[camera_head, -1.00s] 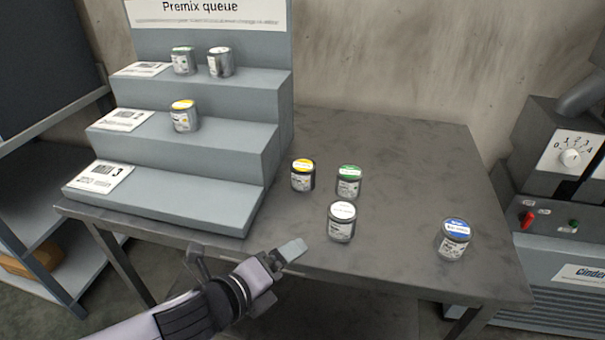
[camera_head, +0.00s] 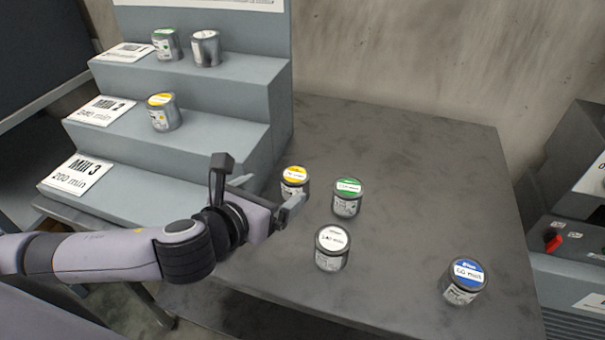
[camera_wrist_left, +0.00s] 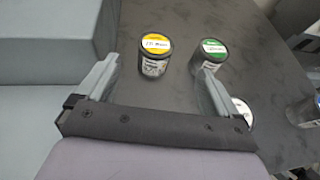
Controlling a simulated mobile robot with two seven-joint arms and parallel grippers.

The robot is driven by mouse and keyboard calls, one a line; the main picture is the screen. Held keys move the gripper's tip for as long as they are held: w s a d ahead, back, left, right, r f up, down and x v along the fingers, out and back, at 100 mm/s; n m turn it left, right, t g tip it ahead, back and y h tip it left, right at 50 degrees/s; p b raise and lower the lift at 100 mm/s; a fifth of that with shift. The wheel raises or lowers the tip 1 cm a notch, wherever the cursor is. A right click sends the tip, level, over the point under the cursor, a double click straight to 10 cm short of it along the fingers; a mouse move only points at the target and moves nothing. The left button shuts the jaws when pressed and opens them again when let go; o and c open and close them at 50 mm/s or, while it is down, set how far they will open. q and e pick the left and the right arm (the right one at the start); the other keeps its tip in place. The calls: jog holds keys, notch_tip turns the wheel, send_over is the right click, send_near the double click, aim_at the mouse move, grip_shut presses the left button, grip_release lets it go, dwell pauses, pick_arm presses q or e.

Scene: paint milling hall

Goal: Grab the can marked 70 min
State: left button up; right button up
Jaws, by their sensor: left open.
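A can with a yellow lid (camera_head: 294,188) stands upright on the table near the stepped rack. In the left wrist view, this yellow-lidded can (camera_wrist_left: 154,66) has a white label that may read 70 min, but the print is too blurred to be sure. My left gripper (camera_head: 290,204) is open and empty, just in front of that can and partly covering its lower part in the head view. In the left wrist view, the open left gripper (camera_wrist_left: 157,84) has its fingers spread, with the can beyond them, between their directions. My right gripper is not in view.
Close by stand a green-lidded can (camera_head: 347,203) and a white-lidded can (camera_head: 331,257). A blue-lidded can (camera_head: 462,288), apparently marked 60 min, stands at the right. The grey stepped rack (camera_head: 225,135) holds several cans and cards. The table's back right (camera_head: 430,150) is clear.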

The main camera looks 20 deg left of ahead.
aim_at(293, 177)
pick_arm(q)
jog(key=x, duration=0.5)
jog(key=shift+w+f, duration=0.15)
jog(key=shift+a+f+x, duration=0.1)
jog(key=shift+a+x, duration=0.05)
jog(key=shift+x, duration=1.4)
jog(key=shift+a+f+x, duration=0.1)
jog(key=shift+a+x, duration=0.05)
jog(key=shift+x, duration=1.35)
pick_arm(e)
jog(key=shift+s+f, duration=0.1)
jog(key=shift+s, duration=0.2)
pick_arm(q)
jog(key=c, duration=1.2)
jog(key=shift+r, duration=0.1)
